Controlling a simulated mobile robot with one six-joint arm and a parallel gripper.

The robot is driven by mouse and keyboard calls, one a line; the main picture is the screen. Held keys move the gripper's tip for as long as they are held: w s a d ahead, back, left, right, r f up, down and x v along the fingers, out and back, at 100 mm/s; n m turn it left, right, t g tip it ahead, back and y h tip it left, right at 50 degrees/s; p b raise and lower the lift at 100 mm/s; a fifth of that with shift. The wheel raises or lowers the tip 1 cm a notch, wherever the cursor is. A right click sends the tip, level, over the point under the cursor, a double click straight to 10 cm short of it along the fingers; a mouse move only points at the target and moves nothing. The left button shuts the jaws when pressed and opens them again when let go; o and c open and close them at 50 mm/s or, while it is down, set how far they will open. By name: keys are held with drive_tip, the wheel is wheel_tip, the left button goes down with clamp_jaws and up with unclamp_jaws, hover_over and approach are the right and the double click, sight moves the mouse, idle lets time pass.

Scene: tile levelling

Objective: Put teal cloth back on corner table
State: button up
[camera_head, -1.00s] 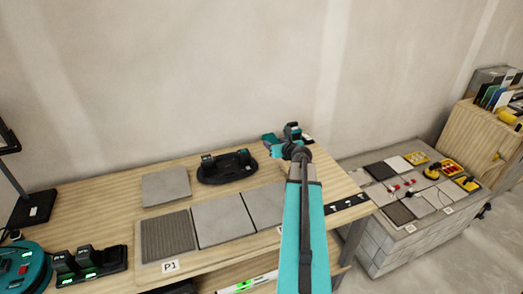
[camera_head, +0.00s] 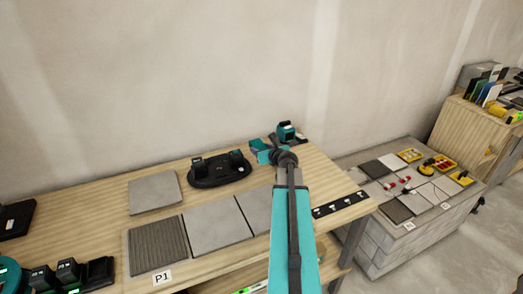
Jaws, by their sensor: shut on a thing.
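My teal arm (camera_head: 292,240) reaches up from the bottom over the wooden bench to a dark wrist joint. My gripper (camera_head: 260,149) is at the far end, above the back right of the bench, beside a dark and teal device (camera_head: 287,131). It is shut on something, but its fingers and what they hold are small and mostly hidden. The teal part there blends with my arm's colour, so I cannot tell the teal cloth apart. Which surface is the corner table is not clear; the wooden bench (camera_head: 90,215) stands against the wall.
On the bench are grey tiles (camera_head: 217,224), a ribbed tile (camera_head: 157,246) by a P1 label, a black oval tray (camera_head: 219,172) and a black strip with white marks (camera_head: 340,204). A lower grey block table (camera_head: 375,228) with tiles and yellow trays stands right, across a gap.

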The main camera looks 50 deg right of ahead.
sight(261, 168)
drive_tip(key=shift+f, duration=0.1)
wheel_tip(261, 168, down, 6)
drive_tip(key=b, duration=0.6)
drive_tip(key=shift+f+b, duration=0.25)
drive_tip(key=shift+b, duration=0.1)
drive_tip(key=shift+f+b, duration=0.4)
drive_tip(key=shift+f, duration=0.25)
idle(0.6)
drive_tip(key=o, duration=1.2)
drive_tip(key=shift+v, duration=4.2)
drive_tip(key=shift+s+r+p, duration=0.2)
drive_tip(key=shift+r+p, duration=0.05)
drive_tip(key=shift+p, duration=0.3)
